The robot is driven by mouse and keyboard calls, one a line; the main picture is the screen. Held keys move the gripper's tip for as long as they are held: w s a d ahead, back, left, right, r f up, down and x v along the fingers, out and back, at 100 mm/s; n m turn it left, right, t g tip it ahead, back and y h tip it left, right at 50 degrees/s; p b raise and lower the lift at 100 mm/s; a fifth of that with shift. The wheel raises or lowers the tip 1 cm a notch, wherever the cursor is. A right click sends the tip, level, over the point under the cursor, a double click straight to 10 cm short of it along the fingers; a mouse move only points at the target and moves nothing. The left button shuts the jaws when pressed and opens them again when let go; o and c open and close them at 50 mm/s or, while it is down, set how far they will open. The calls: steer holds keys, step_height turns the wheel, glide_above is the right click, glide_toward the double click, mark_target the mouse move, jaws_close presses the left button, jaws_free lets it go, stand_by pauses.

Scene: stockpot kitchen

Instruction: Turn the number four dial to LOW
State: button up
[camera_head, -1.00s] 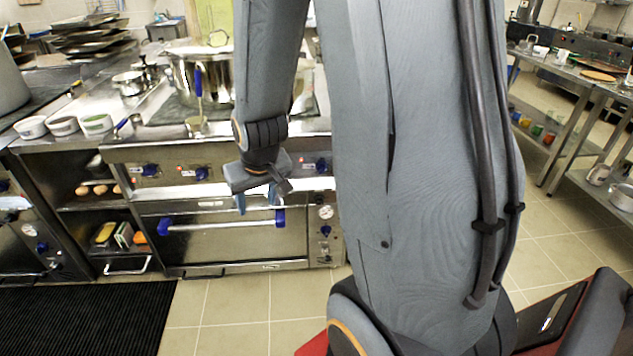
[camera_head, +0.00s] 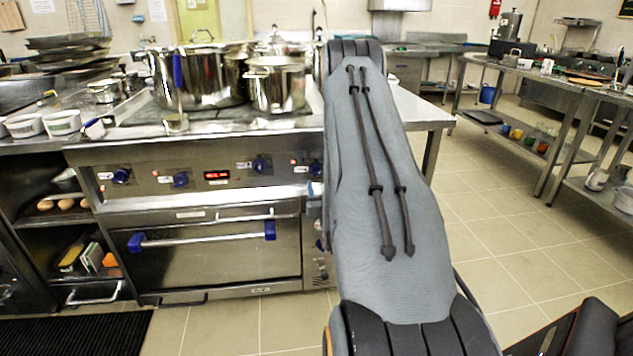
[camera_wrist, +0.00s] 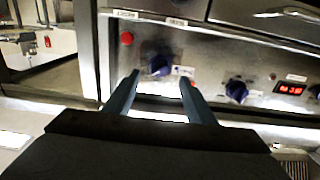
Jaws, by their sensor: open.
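The stove's front panel (camera_head: 240,183) carries a row of blue dials. The rightmost dial (camera_head: 316,170) is beside my arm in the head view. In the wrist view, which appears upside down, a blue dial (camera_wrist: 159,66) lies ahead, between my gripper's fingertips (camera_wrist: 158,78). It appears to be that rightmost dial, with a white label and a red lamp beside it. Its number and setting are too small to read. My gripper is open, with one blue finger to each side of the dial; I cannot tell whether they touch it. My arm mostly hides my gripper in the head view.
Another dial (camera_wrist: 236,90) and a red display (camera_wrist: 290,88) are to the right in the wrist view. The oven handle (camera_head: 200,236) runs below the panel. Pots (camera_head: 275,85) stand on the stove. Tiled floor (camera_head: 500,230) is open to the right.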

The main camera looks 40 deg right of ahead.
mark_target(317, 174)
steer(key=x, duration=0.7)
steer(key=shift+w, duration=0.2)
steer(key=c, duration=1)
steer(key=shift+c, duration=0.2)
steer(key=shift+m, duration=0.3)
steer(key=m, duration=0.4)
steer(key=shift+r+m, duration=0.1)
steer(key=shift+m, duration=0.2)
steer(key=m+p, duration=0.1)
steer(key=m, duration=0.4)
steer(key=shift+m, duration=0.4)
